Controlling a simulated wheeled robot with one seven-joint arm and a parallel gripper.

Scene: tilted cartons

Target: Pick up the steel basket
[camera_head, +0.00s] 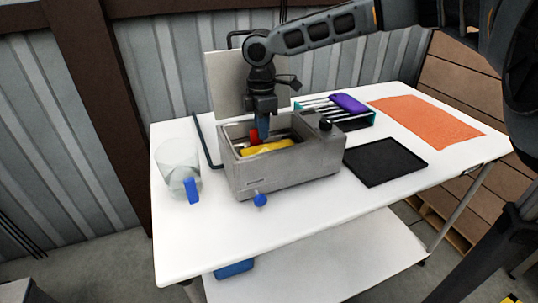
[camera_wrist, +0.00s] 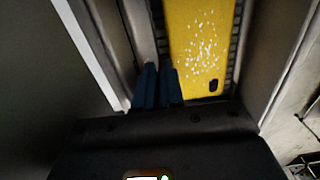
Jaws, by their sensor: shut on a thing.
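A grey metal bath (camera_head: 290,175) stands on the white table, with the steel basket (camera_wrist: 236,42) inside it. In the wrist view, the basket's dark mesh edges show around a yellow item (camera_wrist: 203,45) with white specks. The yellow item (camera_head: 268,147) and a red item (camera_head: 254,136) also show in the head view, down in the bath. My gripper (camera_head: 262,130) reaches into the bath from above. In the wrist view, its blue fingers (camera_wrist: 158,78) are close together on the basket's left side. The exact contact is dark and partly hidden.
A clear jug (camera_head: 176,165) with a blue handle stands left of the bath. A black tray (camera_head: 385,162) and an orange mat (camera_head: 428,120) lie to the right. A rack with a purple item (camera_head: 347,103) and an upright pale panel (camera_head: 232,82) are behind. The front table edge is clear.

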